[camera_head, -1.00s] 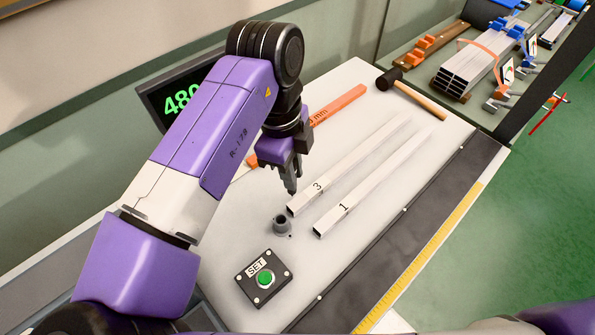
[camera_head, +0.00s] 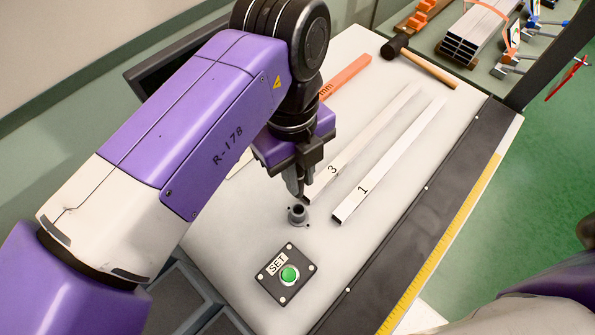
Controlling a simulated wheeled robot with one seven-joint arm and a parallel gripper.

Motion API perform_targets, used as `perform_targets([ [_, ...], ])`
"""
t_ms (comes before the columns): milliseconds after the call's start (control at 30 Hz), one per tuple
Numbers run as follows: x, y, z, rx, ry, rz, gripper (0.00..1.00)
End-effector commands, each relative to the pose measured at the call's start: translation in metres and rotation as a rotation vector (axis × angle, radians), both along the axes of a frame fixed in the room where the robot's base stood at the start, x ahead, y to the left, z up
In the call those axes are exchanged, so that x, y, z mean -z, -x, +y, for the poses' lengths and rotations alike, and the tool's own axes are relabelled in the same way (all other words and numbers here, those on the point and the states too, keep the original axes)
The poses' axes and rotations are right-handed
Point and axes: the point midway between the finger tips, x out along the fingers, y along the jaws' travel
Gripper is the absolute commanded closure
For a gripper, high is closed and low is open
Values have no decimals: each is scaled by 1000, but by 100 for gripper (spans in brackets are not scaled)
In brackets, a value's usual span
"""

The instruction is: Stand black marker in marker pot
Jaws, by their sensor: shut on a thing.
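The marker pot (camera_head: 298,215) is a small dark grey cup with a flanged base on the pale bench top, behind the SET button box. My gripper (camera_head: 301,190) points down just behind and above the pot, its fingers shut on a slim dark piece that I take for the black marker. The marker can hardly be told apart from the dark fingers at this size. Its lower end appears close above the pot's mouth; whether it touches or enters the pot I cannot tell.
Two square metal profiles, marked 3 (camera_head: 352,150) and 1 (camera_head: 385,165), lie to the right of the pot. The SET button box (camera_head: 287,274) is in front. An orange bar (camera_head: 345,77) and a mallet (camera_head: 420,62) lie farther back. The bench's right front is clear.

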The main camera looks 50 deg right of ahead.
Motion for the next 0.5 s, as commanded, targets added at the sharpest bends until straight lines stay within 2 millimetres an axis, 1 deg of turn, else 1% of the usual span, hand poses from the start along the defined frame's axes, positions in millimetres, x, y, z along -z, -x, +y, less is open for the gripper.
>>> perform_targets([
  [167, 0, 0, 0, -3, 0, 1, 100],
  [500, 25, 0, 0, -3, 0, 1, 100],
])
